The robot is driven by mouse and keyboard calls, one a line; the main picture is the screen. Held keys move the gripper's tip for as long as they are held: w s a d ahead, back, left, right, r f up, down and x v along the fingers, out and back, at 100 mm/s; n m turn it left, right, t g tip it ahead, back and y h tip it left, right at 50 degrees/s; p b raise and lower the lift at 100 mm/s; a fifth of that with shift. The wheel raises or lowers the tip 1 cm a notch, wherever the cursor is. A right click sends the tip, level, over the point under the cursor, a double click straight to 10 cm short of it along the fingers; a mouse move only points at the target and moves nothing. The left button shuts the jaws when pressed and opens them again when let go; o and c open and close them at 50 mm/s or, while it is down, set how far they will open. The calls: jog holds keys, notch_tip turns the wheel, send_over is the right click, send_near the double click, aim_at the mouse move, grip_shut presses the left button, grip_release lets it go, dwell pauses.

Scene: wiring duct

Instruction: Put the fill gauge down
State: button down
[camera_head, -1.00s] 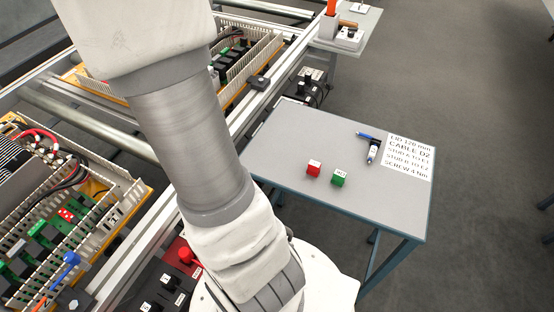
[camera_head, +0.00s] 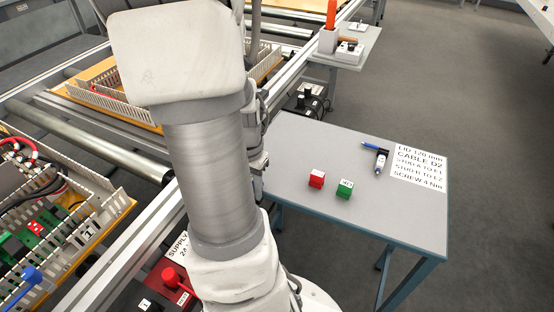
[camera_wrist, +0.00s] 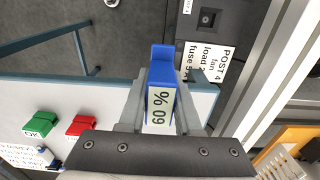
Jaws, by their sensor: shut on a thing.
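The fill gauge (camera_wrist: 160,108) is a blue piece with a white label reading "60 %", upside down in the wrist view. My gripper (camera_wrist: 160,85) is shut on it, with a grey finger on either side. The gauge shows over the edge of the grey table (camera_wrist: 60,100), with dark floor beyond; its height above the top cannot be told. In the head view my arm hides the gauge and the fingertips.
On the table (camera_head: 300,215) stand a red block (camera_head: 316,179) and a green block (camera_head: 345,189). A blue and dark tool (camera_head: 380,157) lies by a printed sheet (camera_head: 420,165). The table's front is clear. Rails and wiring ducts (camera_head: 75,235) lie to the left.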

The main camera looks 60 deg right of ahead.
aim_at(277, 162)
jog(key=d+b, duration=0.2)
jog(key=d, duration=1.2)
jog(key=shift+d+f+b, duration=0.1)
jog(key=shift+d+b, duration=0.1)
jog(key=shift+b, duration=0.1)
jog(key=shift+a+f+b, duration=0.1)
jog(key=shift+f+b, duration=0.1)
jog(key=shift+b, duration=0.1)
jog(key=shift+f, duration=0.2)
jog(key=c, duration=0.6)
grip_release()
jog(key=shift+r, duration=0.15)
notch_tip(277, 162, up, 12)
jog(key=p, duration=0.4)
